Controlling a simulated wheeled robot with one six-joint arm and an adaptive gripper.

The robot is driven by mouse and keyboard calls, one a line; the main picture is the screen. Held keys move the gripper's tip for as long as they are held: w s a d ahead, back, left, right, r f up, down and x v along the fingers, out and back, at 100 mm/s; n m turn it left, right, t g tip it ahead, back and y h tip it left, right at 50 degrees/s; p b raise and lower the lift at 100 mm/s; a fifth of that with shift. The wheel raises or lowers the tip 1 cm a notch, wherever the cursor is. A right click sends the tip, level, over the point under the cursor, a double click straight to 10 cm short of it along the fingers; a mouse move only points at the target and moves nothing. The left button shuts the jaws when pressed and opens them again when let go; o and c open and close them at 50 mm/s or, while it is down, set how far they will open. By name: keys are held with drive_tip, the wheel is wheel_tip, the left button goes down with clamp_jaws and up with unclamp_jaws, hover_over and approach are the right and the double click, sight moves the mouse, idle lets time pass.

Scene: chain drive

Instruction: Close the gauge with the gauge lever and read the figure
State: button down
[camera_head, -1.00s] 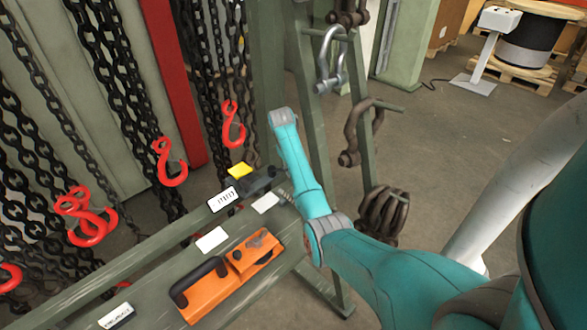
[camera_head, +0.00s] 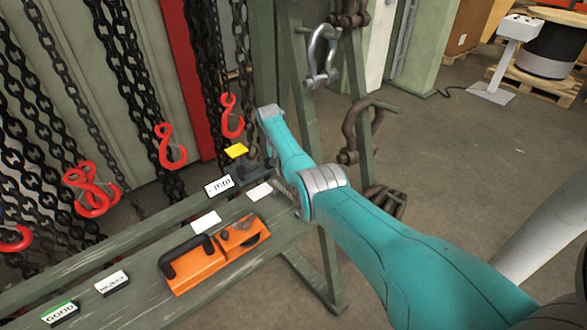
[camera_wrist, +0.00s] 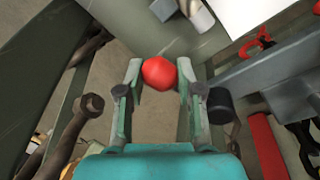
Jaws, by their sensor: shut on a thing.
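In the wrist view my gripper (camera_wrist: 159,70) has its two fingers on either side of a round red knob (camera_wrist: 159,74), shut on it. The knob looks like the gauge lever's end, but its link to the gauge is hard to trace. In the head view the gauge (camera_head: 219,186) shows a small white display beside a dark body on the rail. Its dark figures are too small to read. A yellow tag (camera_head: 236,151) stands just behind it. My arm hides my gripper and the lever in the head view.
An orange block with a black handle (camera_head: 215,255) lies on the bench, near blank white cards (camera_head: 206,222). A GOOD label (camera_head: 60,313) and what looks like a REJECT label (camera_head: 112,283) are at the front left. Chains with red hooks (camera_head: 172,146) hang behind; shackles (camera_head: 322,58) hang right.

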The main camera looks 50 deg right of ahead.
drive_tip(key=a+m, duration=0.2)
drive_tip(key=m, duration=0.1)
drive_tip(key=shift+a+y, duration=0.15)
drive_tip(key=shift+y, duration=0.15)
drive_tip(key=shift+w+a+m, duration=0.2)
drive_tip(key=shift+a+m, duration=0.2)
drive_tip(key=shift+m, duration=0.3)
drive_tip(key=shift+w+a+m, duration=0.15)
drive_tip(key=shift+a+m, duration=0.25)
drive_tip(key=shift+m, duration=0.3)
drive_tip(key=c, duration=0.7)
unclamp_jaws()
drive_tip(key=shift+c, duration=0.2)
wheel_tip(320, 180, up, 12)
drive_tip(key=w, duration=0.2)
drive_tip(key=shift+w+a+f, duration=0.15)
drive_tip(key=shift+w, duration=0.05)
